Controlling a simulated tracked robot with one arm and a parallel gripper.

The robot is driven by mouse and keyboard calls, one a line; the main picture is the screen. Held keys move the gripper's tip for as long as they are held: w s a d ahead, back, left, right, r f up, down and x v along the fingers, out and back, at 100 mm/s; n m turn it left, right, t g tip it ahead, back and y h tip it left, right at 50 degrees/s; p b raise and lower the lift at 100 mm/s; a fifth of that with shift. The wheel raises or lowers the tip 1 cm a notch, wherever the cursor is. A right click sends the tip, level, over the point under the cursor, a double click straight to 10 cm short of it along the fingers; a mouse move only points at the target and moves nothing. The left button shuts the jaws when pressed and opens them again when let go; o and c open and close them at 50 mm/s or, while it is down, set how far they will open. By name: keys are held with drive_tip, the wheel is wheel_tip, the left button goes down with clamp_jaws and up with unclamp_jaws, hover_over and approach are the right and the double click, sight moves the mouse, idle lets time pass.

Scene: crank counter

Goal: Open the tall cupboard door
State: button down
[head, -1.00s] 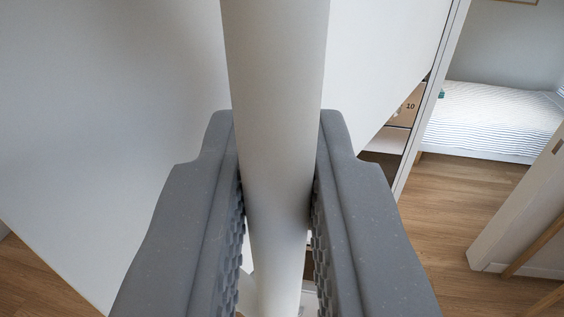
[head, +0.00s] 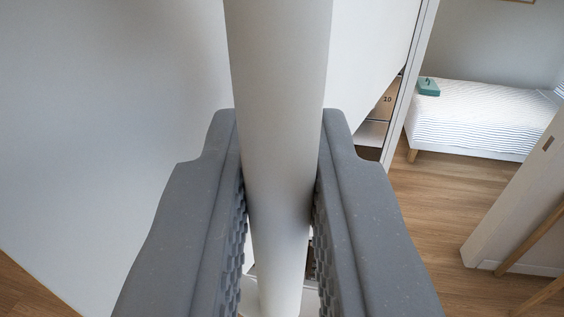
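The tall cupboard door (head: 120,120) is a large plain white panel filling the left and upper middle of the head view. A thick pale bar handle (head: 280,110) runs upright through the middle, in front of the panel. My gripper (head: 281,190) has its two grey ridged fingers on either side of the bar, pressed against it. The door stands ajar: past its right edge a strip of the cupboard's inside shows, with a box marked 10 (head: 387,101) on a shelf.
The cupboard's side edge (head: 408,75) stands right of the opening. Beyond it are a bed with a striped cover (head: 480,115) and a teal box (head: 428,87) on it. A white door or panel (head: 510,210) stands at the right. Wooden floor (head: 425,220) lies between, clear.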

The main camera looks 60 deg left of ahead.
drive_tip(key=c, duration=1.5)
unclamp_jaws()
drive_tip(key=shift+d, duration=0.1)
drive_tip(key=shift+p+v, duration=0.3)
drive_tip(key=shift+v, duration=2.25)
drive_tip(key=v, duration=0.6)
drive_tip(key=shift+s+d, duration=0.2)
drive_tip(key=shift+d, duration=0.1)
drive_tip(key=shift+f, duration=0.15)
